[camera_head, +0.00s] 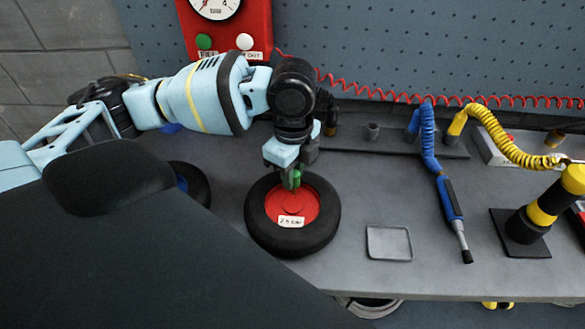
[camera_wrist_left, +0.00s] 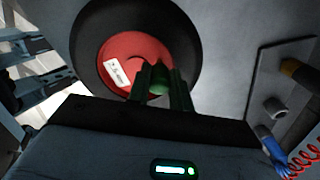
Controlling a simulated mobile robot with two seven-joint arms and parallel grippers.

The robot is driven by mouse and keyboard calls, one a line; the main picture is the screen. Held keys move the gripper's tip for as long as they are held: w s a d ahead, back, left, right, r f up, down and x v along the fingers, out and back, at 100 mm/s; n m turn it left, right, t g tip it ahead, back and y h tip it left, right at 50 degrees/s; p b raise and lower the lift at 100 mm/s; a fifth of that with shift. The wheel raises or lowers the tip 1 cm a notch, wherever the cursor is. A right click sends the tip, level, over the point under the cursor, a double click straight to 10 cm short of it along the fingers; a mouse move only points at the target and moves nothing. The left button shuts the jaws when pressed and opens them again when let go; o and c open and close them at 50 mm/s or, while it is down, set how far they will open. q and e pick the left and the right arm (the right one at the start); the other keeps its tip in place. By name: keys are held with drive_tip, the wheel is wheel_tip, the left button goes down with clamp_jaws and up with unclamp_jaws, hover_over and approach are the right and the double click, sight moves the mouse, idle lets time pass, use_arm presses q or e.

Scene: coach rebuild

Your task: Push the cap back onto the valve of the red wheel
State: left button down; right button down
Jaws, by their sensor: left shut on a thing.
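The red wheel (camera_head: 317,199), a black tyre around a red disc with a white label, lies flat on the grey bench. It also fills the top of the left wrist view (camera_wrist_left: 120,48). My left gripper (camera_head: 292,180) points down over the far part of the red disc. It is shut on a small green cap (camera_wrist_left: 160,80), which shows between the two fingers in the left wrist view. The valve is hidden behind the fingers and the cap, so I cannot tell whether the cap touches it. My right gripper is not in view.
An empty shallow tray (camera_head: 389,243) lies right of the wheel. A blue air tool (camera_head: 449,205) and a black and yellow stand (camera_head: 535,215) are farther right. A blue-hubbed wheel (camera_head: 190,183) is partly hidden at left. A red gauge box (camera_head: 228,35) stands behind.

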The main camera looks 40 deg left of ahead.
use_arm(q)
drive_tip(key=shift+f, duration=0.8)
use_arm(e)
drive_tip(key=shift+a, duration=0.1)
use_arm(q)
drive_tip(key=c, duration=1.2)
unclamp_jaws()
drive_tip(key=shift+o, duration=0.2)
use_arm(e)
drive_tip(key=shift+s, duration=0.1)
use_arm(q)
drive_tip(key=shift+w+r, duration=0.1)
drive_tip(key=shift+r, duration=0.1)
wheel_tip(320, 180, up, 8)
drive_tip(key=shift+f+p, duration=0.25)
drive_tip(key=shift+p, duration=0.3)
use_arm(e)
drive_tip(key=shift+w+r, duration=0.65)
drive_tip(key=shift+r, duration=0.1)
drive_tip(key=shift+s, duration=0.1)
